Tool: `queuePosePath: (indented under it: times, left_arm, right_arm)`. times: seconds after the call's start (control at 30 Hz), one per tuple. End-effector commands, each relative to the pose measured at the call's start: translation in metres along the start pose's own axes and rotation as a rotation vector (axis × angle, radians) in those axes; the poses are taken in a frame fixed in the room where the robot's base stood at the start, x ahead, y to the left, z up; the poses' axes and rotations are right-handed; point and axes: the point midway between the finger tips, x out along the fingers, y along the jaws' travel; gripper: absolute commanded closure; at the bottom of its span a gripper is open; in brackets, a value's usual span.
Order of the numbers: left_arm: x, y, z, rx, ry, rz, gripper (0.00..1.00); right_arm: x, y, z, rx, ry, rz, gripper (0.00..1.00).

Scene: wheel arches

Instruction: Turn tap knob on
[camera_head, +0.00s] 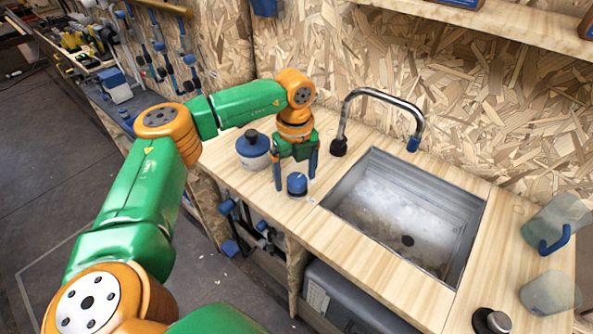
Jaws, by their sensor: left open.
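The tap knob (297,185) is a short blue cylinder standing on the wooden counter, left of the sink. The curved metal tap (378,94) rises behind the sink, with a black base and a blue tip over the basin. My left gripper (295,180) points down at the knob, with one blue finger on its left and the other at its right rear. The jaws are open. I cannot tell whether either finger touches the knob. My right gripper is not in view.
A blue lidded jar (253,146) stands just left of my gripper. The metal sink (400,215) is to the right and empty. A clear jug (556,218) and a clear cup (549,294) stand at the far right. A wooden shelf (490,25) hangs above.

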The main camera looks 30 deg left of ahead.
Motion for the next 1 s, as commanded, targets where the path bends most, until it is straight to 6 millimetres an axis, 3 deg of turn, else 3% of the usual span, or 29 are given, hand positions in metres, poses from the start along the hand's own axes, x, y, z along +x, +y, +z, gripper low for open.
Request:
queuePosePath:
  times: [0.23, 0.27, 0.57, 1.0]
  left_arm:
    - [0.0036, 0.0000, -0.0001, 0.001, 0.000, 0.000, 0.11]
    - [0.0035, 0.0000, -0.0001, 0.001, 0.000, 0.000, 0.17]
    - [0.0034, 0.0001, -0.0001, 0.001, 0.000, 0.000, 0.97]
    - [0.0034, -0.0003, 0.0000, 0.125, 0.000, 0.000, 0.97]
  right_arm:
    - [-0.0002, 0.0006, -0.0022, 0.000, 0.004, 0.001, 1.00]
    - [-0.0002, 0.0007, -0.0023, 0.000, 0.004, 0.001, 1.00]
    - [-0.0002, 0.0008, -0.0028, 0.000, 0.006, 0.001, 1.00]
    - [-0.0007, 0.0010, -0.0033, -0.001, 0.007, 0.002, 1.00]
